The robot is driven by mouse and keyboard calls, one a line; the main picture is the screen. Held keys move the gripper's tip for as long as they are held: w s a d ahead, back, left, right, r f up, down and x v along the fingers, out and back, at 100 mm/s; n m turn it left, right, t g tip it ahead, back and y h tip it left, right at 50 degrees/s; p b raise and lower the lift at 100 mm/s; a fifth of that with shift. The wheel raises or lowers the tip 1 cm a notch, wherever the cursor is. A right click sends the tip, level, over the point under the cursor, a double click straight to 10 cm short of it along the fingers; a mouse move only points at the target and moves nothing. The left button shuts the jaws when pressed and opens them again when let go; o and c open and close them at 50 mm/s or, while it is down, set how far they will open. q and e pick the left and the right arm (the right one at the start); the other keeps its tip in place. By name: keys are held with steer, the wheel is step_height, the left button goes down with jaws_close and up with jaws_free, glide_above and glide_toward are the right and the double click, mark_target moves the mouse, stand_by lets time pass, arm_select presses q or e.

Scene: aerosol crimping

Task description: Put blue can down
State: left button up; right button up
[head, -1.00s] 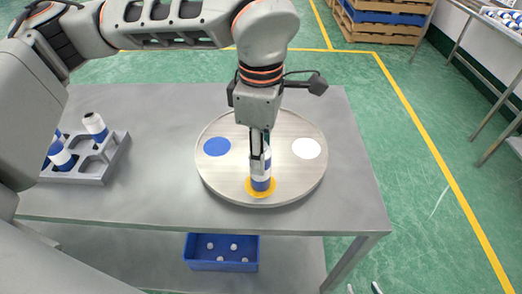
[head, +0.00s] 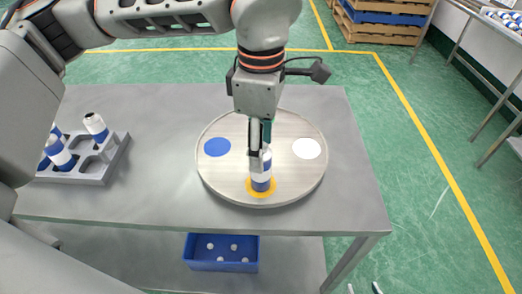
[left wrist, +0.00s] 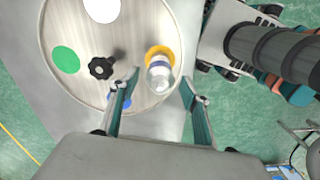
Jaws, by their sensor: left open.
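The blue can (head: 262,177), white with a blue band, stands upright on the yellow spot (head: 249,190) at the near edge of the round turntable (head: 285,186). In the left wrist view the can (left wrist: 160,72) shows from above, with part of the yellow spot (left wrist: 152,50) around it. My left gripper (head: 261,150) is above the can, its fingers pointing down. In the left wrist view its fingers (left wrist: 160,78) are spread wide, with the can between and beyond the tips. My right gripper (head: 363,289) shows only its fingertips at the bottom edge, apart.
The turntable also carries a blue spot (head: 217,146), a white spot (head: 306,148), a green spot (left wrist: 66,60) and a black knob (left wrist: 102,68). A grey rack (head: 100,170) with several cans stands at the left. A blue bin (head: 222,265) sits below the table.

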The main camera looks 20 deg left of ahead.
arm_select(q)
step_height(320, 180, up, 10)
stand_by(0.3)
stand_by(0.4)
